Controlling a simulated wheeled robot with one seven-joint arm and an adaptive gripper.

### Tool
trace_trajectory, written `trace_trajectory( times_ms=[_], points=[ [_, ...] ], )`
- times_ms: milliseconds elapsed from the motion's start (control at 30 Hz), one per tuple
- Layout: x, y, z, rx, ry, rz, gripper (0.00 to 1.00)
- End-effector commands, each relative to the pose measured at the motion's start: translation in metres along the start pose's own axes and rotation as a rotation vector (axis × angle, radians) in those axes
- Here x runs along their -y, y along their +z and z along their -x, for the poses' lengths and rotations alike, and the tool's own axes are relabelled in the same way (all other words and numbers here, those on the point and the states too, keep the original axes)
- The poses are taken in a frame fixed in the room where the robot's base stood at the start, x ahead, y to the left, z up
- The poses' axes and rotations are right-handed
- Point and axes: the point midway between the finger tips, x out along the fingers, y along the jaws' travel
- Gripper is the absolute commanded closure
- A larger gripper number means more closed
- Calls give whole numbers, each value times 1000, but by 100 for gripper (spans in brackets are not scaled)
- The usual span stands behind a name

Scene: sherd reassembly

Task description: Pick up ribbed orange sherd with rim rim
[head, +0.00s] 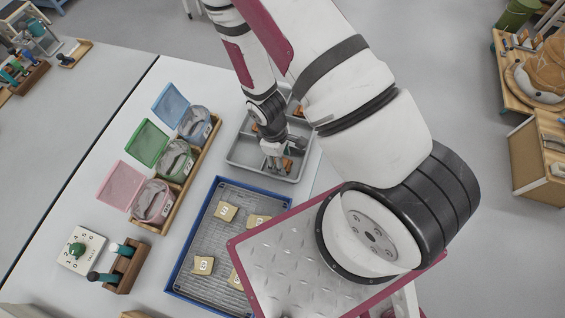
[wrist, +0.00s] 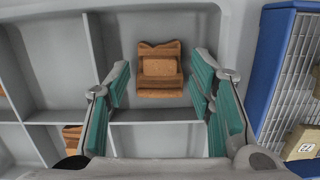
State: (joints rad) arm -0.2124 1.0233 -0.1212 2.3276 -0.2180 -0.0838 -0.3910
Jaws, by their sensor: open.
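An orange ribbed sherd (wrist: 160,70) lies in a compartment of the grey divided tray (wrist: 50,62) in the wrist view. My gripper (wrist: 160,90) is open above that compartment, with one teal-padded finger on each side of the sherd and no visible contact. Part of the tray is hidden behind my arm in the head view.
Another orange sherd (wrist: 72,136) lies in a nearer left compartment. A blue-rimmed rack (head: 172,280) with several labelled tan sherds stands close to the tray. Open-lidded pink, green and blue boxes stand in a wooden holder (head: 203,157) to the left. Thin dividers separate the tray's compartments.

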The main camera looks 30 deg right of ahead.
Motion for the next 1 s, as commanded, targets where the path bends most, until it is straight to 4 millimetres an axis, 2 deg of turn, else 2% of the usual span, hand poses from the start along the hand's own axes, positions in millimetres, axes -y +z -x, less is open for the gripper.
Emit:
trace_trajectory(
  times_ms=[100, 367, 500, 533, 1000],
  points=[
    [0, 0, -6, 0, 0, 0, 51],
    [0, 0, -7, -1, 1, 0, 53],
    [0, 0, -7, -1, 1, 0, 85],
    [0, 0, -7, -1, 0, 0, 89],
    [0, 0, -4, -1, 1, 0, 90]
  ],
)
